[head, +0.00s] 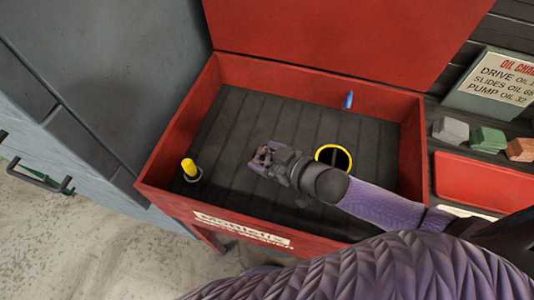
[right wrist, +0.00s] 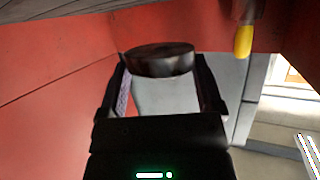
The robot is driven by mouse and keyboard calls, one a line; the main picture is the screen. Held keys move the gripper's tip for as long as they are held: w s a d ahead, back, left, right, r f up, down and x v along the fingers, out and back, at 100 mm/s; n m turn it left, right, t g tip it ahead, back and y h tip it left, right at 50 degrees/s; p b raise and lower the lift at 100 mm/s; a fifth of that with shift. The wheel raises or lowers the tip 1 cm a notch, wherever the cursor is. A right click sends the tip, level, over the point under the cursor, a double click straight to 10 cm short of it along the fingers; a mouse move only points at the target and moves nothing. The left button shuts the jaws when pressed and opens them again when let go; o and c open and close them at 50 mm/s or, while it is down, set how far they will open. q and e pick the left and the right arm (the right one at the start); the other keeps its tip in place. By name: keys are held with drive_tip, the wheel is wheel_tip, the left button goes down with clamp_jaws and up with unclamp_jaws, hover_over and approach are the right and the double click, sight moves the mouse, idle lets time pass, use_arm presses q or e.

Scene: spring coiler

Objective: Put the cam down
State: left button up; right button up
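The cam (right wrist: 160,60) is a dark, metallic, rounded piece between the fingertips of my right gripper (right wrist: 162,78) in the right wrist view. The fingers press on its two sides. In the head view the cam (head: 263,155) is small and brownish at the tip of my right gripper (head: 268,158), over the middle of the red washer basin (head: 160,165). I cannot tell how high it is above the dark ribbed floor (head: 235,125). My left gripper is not in view.
A yellow-tipped nozzle (head: 188,167) stands at the basin's left; a yellow-rimmed round opening (head: 334,147) lies right of my gripper. A blue piece (head: 348,99) is at the back wall. The raised red lid (head: 340,40) is behind. Floor left of the gripper is clear.

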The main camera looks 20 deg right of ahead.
drive_tip(key=shift+o, duration=0.7)
drive_tip(key=shift+s+d+r+p, duration=0.1)
drive_tip(key=shift+s+r+p, duration=0.1)
drive_tip(key=shift+r+p, duration=0.2)
drive_tip(key=shift+s+d+r+p, duration=0.15)
drive_tip(key=shift+r+p, duration=0.1)
drive_tip(key=shift+r, duration=0.2)
drive_tip(key=p+v, duration=0.3)
drive_tip(key=v, duration=0.8)
drive_tip(key=shift+f, duration=0.1)
